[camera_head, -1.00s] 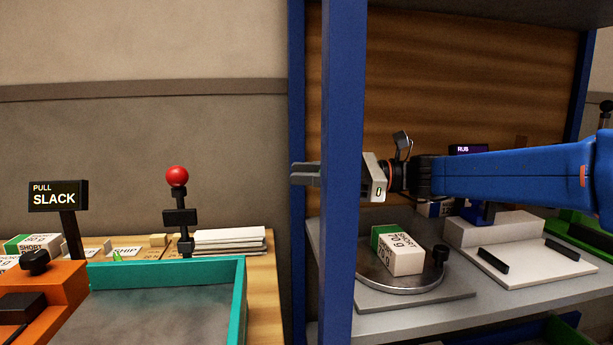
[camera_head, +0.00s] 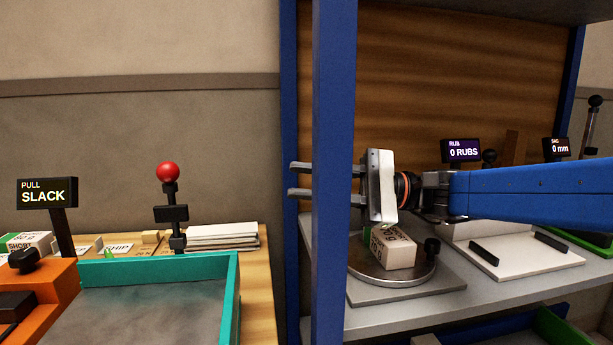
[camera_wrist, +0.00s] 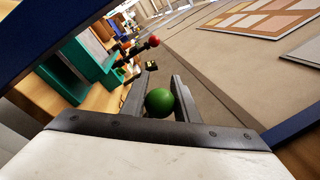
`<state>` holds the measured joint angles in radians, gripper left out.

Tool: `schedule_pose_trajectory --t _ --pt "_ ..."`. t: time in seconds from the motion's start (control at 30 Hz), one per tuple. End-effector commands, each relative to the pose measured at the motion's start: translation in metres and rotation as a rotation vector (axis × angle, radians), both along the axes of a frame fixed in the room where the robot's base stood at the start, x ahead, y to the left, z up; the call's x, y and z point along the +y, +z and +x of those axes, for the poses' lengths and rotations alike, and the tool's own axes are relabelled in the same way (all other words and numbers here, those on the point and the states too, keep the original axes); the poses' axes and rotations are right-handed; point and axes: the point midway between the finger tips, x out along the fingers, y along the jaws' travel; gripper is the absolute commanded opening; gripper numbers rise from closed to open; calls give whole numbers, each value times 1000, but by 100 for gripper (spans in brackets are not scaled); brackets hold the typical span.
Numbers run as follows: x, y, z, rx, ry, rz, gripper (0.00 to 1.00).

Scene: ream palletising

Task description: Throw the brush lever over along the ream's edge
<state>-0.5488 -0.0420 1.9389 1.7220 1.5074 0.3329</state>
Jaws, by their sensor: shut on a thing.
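My gripper (camera_head: 300,180) reaches left from the blue arm, with its fingers partly behind a blue post. In the wrist view my gripper (camera_wrist: 160,88) is shut on a green ball (camera_wrist: 160,101) between its fingers. The post hides the ball in the head view. A ream (camera_head: 392,248), white with a green end, sits on a round turntable (camera_head: 390,279) below my gripper, apart from it. A black-knobbed lever (camera_head: 489,157) stands beside the sign reading "0 RUBS" (camera_head: 461,152). I cannot tell whether this is the brush lever.
The blue post (camera_head: 334,200) stands in front of my fingers. A grey shelf (camera_head: 480,292) carries the turntable and a white tray (camera_head: 530,257). At left are a teal-rimmed bin (camera_head: 160,268), a red-knobbed lever (camera_head: 170,205) and a "SLACK" sign (camera_head: 47,192).

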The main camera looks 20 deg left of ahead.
Motion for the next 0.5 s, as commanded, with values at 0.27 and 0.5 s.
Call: schedule_pose_trajectory --t 0.27,0.5 --pt "-3 -3 -5 3 0 -3 0" --pt "-3 -4 -6 4 0 -3 0"
